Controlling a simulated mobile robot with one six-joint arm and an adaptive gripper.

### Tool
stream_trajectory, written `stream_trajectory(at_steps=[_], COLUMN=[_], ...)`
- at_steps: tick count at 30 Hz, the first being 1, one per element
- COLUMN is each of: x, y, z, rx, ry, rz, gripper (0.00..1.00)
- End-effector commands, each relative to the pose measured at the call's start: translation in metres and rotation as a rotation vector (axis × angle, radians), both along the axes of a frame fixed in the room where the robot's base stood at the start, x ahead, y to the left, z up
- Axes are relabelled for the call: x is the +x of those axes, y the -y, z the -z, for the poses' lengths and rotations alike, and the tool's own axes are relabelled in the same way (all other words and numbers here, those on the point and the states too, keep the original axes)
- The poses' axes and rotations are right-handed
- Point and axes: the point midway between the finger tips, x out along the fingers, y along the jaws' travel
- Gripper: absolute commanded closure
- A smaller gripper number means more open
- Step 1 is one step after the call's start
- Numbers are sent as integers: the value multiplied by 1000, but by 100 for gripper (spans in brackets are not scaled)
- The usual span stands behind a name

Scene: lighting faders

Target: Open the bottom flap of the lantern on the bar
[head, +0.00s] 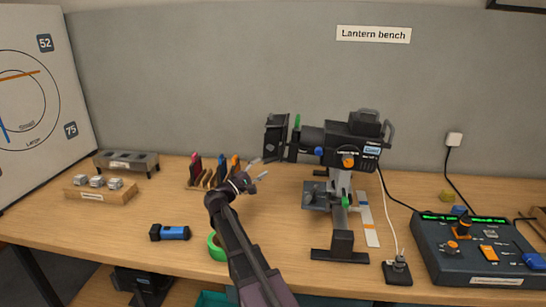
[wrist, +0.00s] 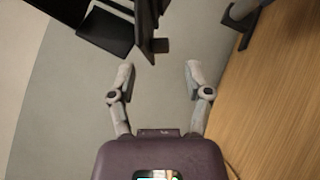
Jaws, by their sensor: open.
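The black lantern (head: 350,142) is mounted on a stand on the bench, its front facing left. Black flaps (head: 276,136) show at its front end; which one is the bottom flap is hard to tell at this size. My gripper (head: 264,168) is open and empty, just below and left of the flaps. In the wrist view, my gripper (wrist: 159,68) has its fingers spread, with nothing between them. A large dark flap (wrist: 106,28) and a narrower dark plate (wrist: 151,25) lie beyond the fingertips, apart from them.
The stand's base (head: 340,248) is right of my arm. Colored pieces in a rack (head: 213,176) stand behind my gripper. A blue flashlight (head: 170,232) and green tape roll (head: 216,247) lie left. A fader console (head: 480,250) sits right. The left bench has free room.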

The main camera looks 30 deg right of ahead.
Motion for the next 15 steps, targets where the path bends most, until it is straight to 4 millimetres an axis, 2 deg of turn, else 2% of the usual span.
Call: stream_trajectory(at_steps=[6, 15], x=[8, 13], y=[31, 53], z=[-12, -17], rx=[0, 0], ry=[0, 1], rz=[2, 2], gripper=[36, 36])
